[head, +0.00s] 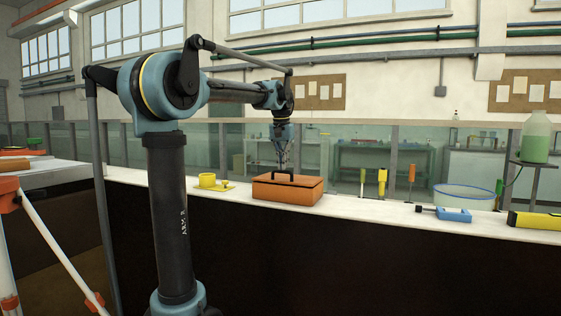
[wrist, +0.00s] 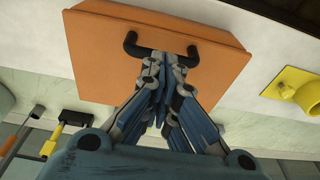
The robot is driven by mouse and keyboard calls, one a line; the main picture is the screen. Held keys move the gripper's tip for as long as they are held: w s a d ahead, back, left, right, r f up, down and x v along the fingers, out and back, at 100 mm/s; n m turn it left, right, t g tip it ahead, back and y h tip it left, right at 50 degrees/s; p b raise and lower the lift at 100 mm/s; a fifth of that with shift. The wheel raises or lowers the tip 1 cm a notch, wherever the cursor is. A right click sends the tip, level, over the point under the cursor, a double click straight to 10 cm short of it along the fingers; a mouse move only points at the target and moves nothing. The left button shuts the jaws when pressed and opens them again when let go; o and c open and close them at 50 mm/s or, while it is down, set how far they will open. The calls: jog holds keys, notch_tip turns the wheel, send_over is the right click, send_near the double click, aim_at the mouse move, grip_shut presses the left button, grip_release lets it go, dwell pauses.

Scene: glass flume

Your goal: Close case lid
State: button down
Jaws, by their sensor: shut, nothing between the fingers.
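The orange case (head: 290,189) stands on the white ledge in the head view, with a black handle (head: 283,176) on its top. Its lid looks down flat on the body. In the wrist view the orange lid (wrist: 100,65) fills the upper middle, with the dark handle (wrist: 132,45) near its centre. My gripper (head: 283,165) points down just above the case, close to the handle. In the wrist view its fingers (wrist: 164,62) are together and empty, over the handle area. The gripper hides the middle of the handle there. I cannot tell whether the fingers touch it.
A yellow fitting (head: 210,181) stands left of the case. To its right are yellow-handled tools (head: 382,182), an orange-handled tool (head: 411,173), a blue clamp-like tool (head: 453,214) and a clear basin (head: 465,197). A glass wall runs behind the ledge.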

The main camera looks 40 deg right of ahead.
jog(key=shift+s+a+f+h, duration=0.1)
jog(key=shift+a+f+h, duration=0.05)
jog(key=shift+f, duration=0.3)
jog(key=shift+s+a+f+h, duration=0.1)
jog(key=shift+f+h, duration=0.05)
jog(key=shift+f, duration=0.25)
jog(key=v, duration=1.4)
jog(key=shift+r, duration=0.2)
